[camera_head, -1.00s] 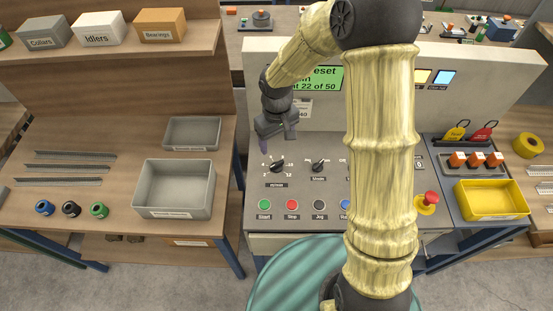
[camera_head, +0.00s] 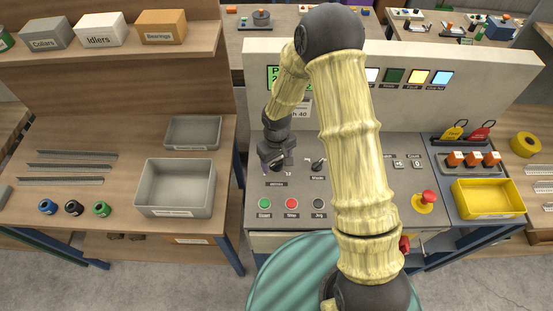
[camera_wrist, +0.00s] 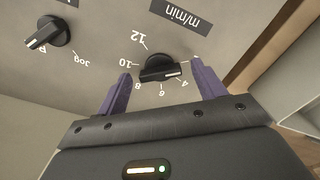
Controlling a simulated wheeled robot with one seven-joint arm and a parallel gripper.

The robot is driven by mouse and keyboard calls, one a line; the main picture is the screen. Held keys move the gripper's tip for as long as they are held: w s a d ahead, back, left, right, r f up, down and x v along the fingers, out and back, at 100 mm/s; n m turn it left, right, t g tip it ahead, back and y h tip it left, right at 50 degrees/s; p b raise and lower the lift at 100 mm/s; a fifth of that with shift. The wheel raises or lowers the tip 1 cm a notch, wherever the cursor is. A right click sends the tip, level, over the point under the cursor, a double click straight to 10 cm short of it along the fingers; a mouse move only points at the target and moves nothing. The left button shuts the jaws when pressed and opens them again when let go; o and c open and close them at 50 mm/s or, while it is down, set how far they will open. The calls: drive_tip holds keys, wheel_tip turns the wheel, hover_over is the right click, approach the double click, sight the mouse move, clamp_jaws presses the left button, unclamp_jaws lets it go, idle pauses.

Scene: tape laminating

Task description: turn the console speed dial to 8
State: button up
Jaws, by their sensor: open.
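The speed dial (camera_wrist: 160,70) is a black round knob with a raised grip bar, on the grey console panel (camera_wrist: 95,22). Its white mark points right, close to the 4; the 8 is on the opposite lower left side. The m/min label is above it in the wrist view. My gripper (camera_wrist: 160,76) is open, with its purple fingers on either side of the dial; I cannot tell whether they touch it. In the head view my gripper (camera_head: 273,166) is over the dial and hides it.
The mode knob (camera_wrist: 48,33) is beside the dial, on the left in the wrist view. Green start (camera_head: 264,204), red stop (camera_head: 291,203) and black jog (camera_head: 319,204) buttons lie in front. A red emergency button (camera_head: 429,197) is farther right. My arm hides part of the console.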

drive_tip(key=c, duration=1)
drive_tip(key=shift+m, duration=0.3)
